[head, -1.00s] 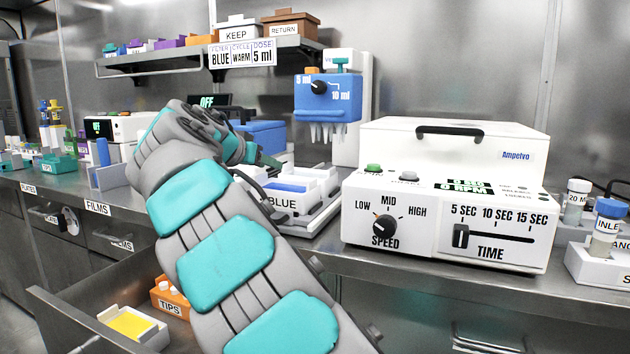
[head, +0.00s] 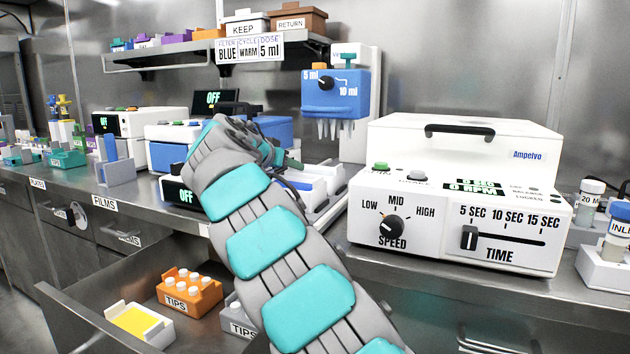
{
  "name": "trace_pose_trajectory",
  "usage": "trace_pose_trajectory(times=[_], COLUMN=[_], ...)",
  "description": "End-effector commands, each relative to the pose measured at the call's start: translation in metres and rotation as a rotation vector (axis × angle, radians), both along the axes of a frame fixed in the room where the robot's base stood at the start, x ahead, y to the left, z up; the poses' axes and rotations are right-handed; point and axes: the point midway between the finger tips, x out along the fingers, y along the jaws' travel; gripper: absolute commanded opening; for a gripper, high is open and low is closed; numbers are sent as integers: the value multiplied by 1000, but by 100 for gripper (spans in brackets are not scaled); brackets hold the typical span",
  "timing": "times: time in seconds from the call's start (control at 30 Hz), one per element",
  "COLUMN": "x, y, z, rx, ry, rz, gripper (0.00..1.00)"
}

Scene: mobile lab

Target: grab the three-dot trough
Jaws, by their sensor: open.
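A white trough with yellow contents (head: 139,324) lies in the open drawer at the lower left. No dots can be made out on it, so I cannot tell whether it is the three-dot trough. My arm reaches up from the lower right, across the drawer's right side and over the bench. My gripper (head: 292,163) is at its far end, above the bench near the blue and white trays, well away from the drawer. It is open, but small and partly hidden by my wrist.
The open drawer (head: 75,318) also holds an orange tips box (head: 189,305) and a grey tips box (head: 237,322), partly behind my arm. A white Ampelvo machine (head: 455,225) stands right of my arm. A blue dispenser (head: 335,95) hangs behind. A shelf (head: 190,52) runs above.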

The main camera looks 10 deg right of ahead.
Motion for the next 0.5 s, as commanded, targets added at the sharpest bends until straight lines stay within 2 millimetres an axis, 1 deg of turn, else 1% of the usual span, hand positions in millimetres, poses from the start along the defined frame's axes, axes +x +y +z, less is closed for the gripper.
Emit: trace_pose_trajectory(times=[0.07,0.4,0.47,0.5], x=[0,0,0,0], y=[0,0,0,0], z=[0,0,0,0], rx=[0,1,1,1], ry=[0,1,1,1], rz=[0,0,0,0], gripper=[44,6,0,0])
